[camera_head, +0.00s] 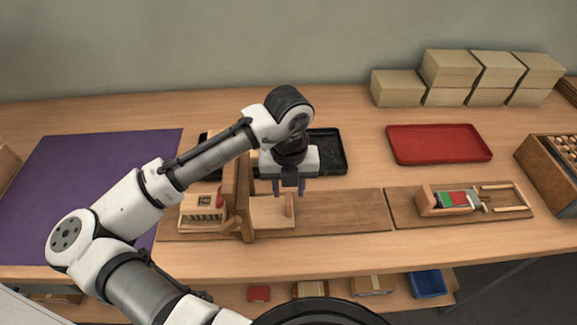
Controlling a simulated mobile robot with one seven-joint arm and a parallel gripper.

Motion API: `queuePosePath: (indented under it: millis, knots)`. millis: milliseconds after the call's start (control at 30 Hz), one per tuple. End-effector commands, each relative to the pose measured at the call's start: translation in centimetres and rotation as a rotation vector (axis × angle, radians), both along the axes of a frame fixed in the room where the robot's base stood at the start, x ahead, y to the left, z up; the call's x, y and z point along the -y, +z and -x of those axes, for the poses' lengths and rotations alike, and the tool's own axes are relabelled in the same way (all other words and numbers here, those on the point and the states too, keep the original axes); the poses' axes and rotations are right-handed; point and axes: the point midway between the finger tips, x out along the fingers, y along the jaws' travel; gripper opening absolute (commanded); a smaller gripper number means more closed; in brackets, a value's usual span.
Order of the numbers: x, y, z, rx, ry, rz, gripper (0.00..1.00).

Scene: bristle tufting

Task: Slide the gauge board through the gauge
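The gauge looks like an upright wooden frame (245,205), standing on a long brown base board (345,212) at the table's front. A pale wooden board (268,212), seemingly the gauge board, lies flat at the frame's right side with a small upright reddish-wood piece (289,205) near its right end. A pale part with dark slots and a red piece (202,214) shows left of the frame; I cannot tell whether it is joined to the board. My gripper (289,190) points down above the upright piece, its fingers apart and seemingly empty. My arm partly covers the frame's top.
A black tray (329,151) lies behind my gripper and a red tray (438,144) further right. A wooden fixture with green and red parts (453,201) sits right on its own base. Boxes (396,88) stand at the back. A purple mat (85,195) lies left.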

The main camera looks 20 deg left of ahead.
Motion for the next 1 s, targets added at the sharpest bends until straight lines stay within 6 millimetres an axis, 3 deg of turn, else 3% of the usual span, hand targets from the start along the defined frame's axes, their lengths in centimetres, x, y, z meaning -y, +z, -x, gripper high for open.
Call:
queuePosePath:
  millis: [100, 300, 500, 767, 1000]
  knots:
    - [0.0, 2.7, -0.1, 0.002, -0.001, -0.002, 0.36]
    - [0.0, 6.4, -0.1, 0.003, 0.001, -0.002, 0.36]
    - [0.0, 8.0, -0.1, 0.001, 0.001, 0.0, 0.36]
    - [0.0, 8.1, 0.0, 0.001, 0.001, 0.0, 0.36]
    - [0.8, 8.8, -1.1, 0.071, 0.029, 0.029, 0.08]
